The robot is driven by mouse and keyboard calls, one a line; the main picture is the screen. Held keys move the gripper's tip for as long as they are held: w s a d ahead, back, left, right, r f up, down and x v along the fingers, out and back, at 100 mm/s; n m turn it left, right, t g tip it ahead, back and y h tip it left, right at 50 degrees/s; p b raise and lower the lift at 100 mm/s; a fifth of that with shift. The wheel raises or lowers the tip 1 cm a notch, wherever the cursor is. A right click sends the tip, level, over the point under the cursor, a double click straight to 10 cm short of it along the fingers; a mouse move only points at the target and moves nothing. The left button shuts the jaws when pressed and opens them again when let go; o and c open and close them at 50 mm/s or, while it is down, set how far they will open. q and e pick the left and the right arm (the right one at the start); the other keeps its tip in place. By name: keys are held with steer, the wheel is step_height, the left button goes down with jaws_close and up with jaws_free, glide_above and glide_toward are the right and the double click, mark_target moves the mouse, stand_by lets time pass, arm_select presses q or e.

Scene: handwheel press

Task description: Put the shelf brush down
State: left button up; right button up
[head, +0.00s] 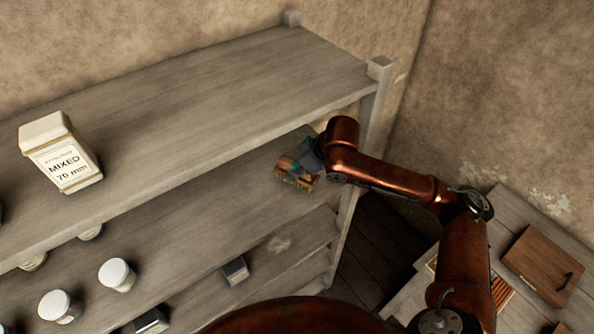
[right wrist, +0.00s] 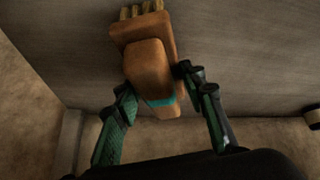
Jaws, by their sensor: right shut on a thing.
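The shelf brush (head: 293,179) is at the right end of the shelf unit's second board (head: 222,186), just below the top board. Whether it touches that board I cannot tell. In the right wrist view the brush (right wrist: 148,55) has an orange-brown wooden body, a teal band and pale bristles at its far end. My right gripper (head: 312,158) is shut on the brush, with a dark green finger on each side of it in the right wrist view (right wrist: 156,88). My left gripper is out of view.
A box labelled MIXED (head: 62,155) stands on the top board (head: 215,95). White-lidded jars (head: 117,274) and small dark boxes (head: 235,271) are lower left. A corner post (head: 376,85) is close to my right arm. A wooden case (head: 543,266) lies on a bench at right.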

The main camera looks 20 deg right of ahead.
steer(key=shift+f, duration=0.75)
steer(key=shift+s+d, duration=0.1)
steer(key=o, duration=0.8)
steer(key=shift+f, duration=0.15)
steer(key=o, duration=0.3)
steer(key=shift+s+r, duration=0.1)
steer(key=shift+r, duration=0.45)
steer(key=v, duration=1.1)
steer(key=shift+b, duration=0.35)
steer(key=shift+s, duration=0.1)
